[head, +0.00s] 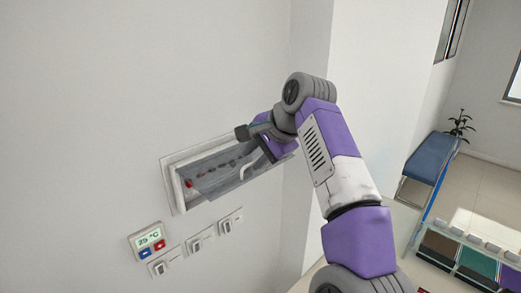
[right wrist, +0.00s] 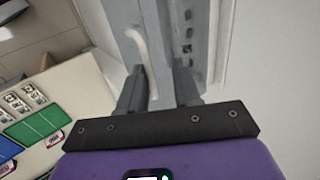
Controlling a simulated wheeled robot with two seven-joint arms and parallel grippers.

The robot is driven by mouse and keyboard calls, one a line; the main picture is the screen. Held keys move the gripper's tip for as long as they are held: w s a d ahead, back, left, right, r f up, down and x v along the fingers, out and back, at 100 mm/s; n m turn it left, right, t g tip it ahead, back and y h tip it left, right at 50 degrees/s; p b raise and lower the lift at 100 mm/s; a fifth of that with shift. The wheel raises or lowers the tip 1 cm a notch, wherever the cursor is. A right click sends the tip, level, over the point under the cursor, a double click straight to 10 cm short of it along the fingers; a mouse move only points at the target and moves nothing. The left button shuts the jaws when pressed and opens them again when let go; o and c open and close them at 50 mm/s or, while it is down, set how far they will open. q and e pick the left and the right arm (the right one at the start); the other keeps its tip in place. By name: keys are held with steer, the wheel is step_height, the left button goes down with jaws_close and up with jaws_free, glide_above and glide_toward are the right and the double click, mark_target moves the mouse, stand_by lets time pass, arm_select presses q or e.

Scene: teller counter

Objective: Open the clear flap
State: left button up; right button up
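The clear flap (head: 212,177) is a see-through grey panel on a shallow white-framed box set into the wall. It appears lowered or nearly so; its exact angle is hard to tell. Dark slots and a small red item show behind it. A pale curved handle (right wrist: 143,55) is on the flap in the right wrist view. My right gripper (right wrist: 158,82) is open there, its two dark fingers apart on either side of the handle's lower end. In the head view, my right gripper (head: 262,152) is at the box's right end and partly hides it. My left gripper is out of view.
Below the box are a temperature display (head: 150,241) and several wall switches (head: 195,243). A counter with coloured trays (head: 437,245) stands at the lower right, with a blue bench (head: 430,158) beyond. The wall left of the box is bare.

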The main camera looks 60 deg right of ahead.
steer(key=v, duration=0.6)
steer(key=shift+s+r, duration=0.2)
steer(key=shift+r, duration=0.15)
stand_by(0.4)
